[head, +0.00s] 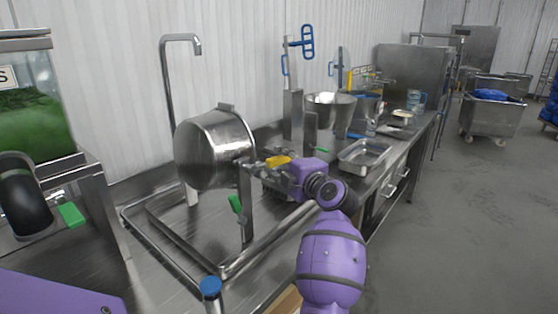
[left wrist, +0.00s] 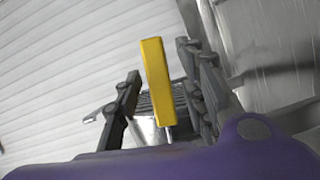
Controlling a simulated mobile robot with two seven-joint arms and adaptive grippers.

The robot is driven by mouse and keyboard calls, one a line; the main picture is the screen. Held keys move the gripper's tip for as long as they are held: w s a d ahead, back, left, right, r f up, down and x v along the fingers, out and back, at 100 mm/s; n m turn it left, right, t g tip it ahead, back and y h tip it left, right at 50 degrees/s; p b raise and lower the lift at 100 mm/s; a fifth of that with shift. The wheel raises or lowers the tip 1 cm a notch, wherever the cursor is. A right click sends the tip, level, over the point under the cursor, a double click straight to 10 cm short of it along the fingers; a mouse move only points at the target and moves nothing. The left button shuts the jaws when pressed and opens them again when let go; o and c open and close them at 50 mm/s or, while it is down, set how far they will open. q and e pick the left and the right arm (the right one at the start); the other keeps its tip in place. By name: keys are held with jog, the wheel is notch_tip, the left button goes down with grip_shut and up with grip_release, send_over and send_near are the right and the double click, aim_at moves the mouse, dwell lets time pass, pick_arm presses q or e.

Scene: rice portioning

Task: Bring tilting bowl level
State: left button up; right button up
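The steel tilting bowl (head: 207,150) hangs on its stand above the counter, tipped on its side. Its inside is not visible. A yellow handle (head: 279,161) is beside the bowl on its right. My left gripper (head: 268,165) is at this handle. In the left wrist view the yellow handle (left wrist: 155,78) stands between the two fingers of my left gripper (left wrist: 158,82). Gaps show on both sides of the handle, so the fingers look open around it. My right gripper is not in view.
A tall tap (head: 170,85) stands behind the bowl. A steel tray (head: 364,155) and a large mixing bowl (head: 330,108) are farther right on the counter. A clear bin with green contents (head: 30,120) is at left.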

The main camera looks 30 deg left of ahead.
pick_arm(q)
jog(key=shift+w+a, duration=0.25)
jog(key=shift+a, duration=0.15)
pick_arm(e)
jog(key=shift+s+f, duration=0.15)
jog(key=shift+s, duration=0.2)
pick_arm(q)
jog(key=shift+c, duration=0.2)
jog(key=c, duration=0.8)
grip_shut()
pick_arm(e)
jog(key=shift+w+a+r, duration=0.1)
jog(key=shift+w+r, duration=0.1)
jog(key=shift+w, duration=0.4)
